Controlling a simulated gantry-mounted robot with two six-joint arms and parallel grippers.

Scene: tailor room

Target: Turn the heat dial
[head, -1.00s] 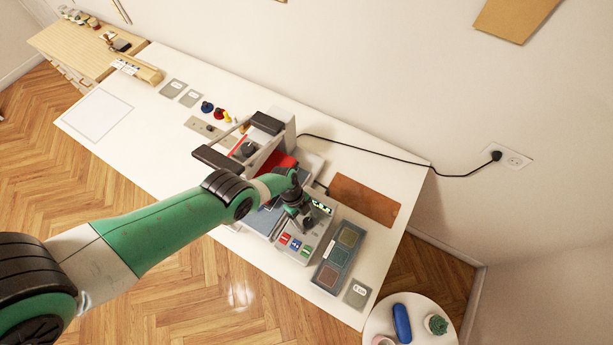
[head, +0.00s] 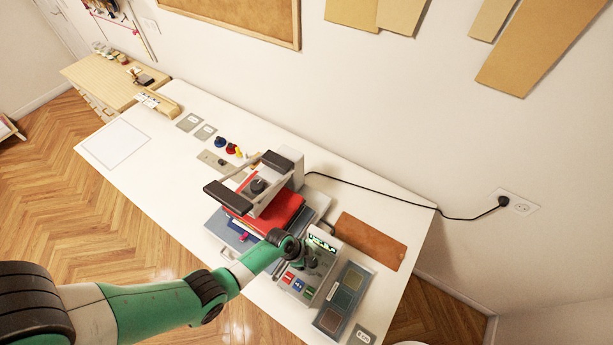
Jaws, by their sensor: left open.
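The grey control box (head: 326,268) stands at the right side of the heat press (head: 290,170). It has a lit green display (head: 322,243) and a row of red and blue buttons (head: 298,285). My left gripper (head: 311,262) is over the box, between the display and the buttons, pointing down. It is open, but its fingers are small and dark here. The heat dial cannot be made out; the gripper and wrist cover that part of the box. I cannot tell whether the fingers touch it. My right gripper is out of view.
The press has a raised arm and red cloth (head: 275,212) on it. A black cable (head: 400,205) runs to the wall socket. The left table (head: 160,165) is mostly clear.

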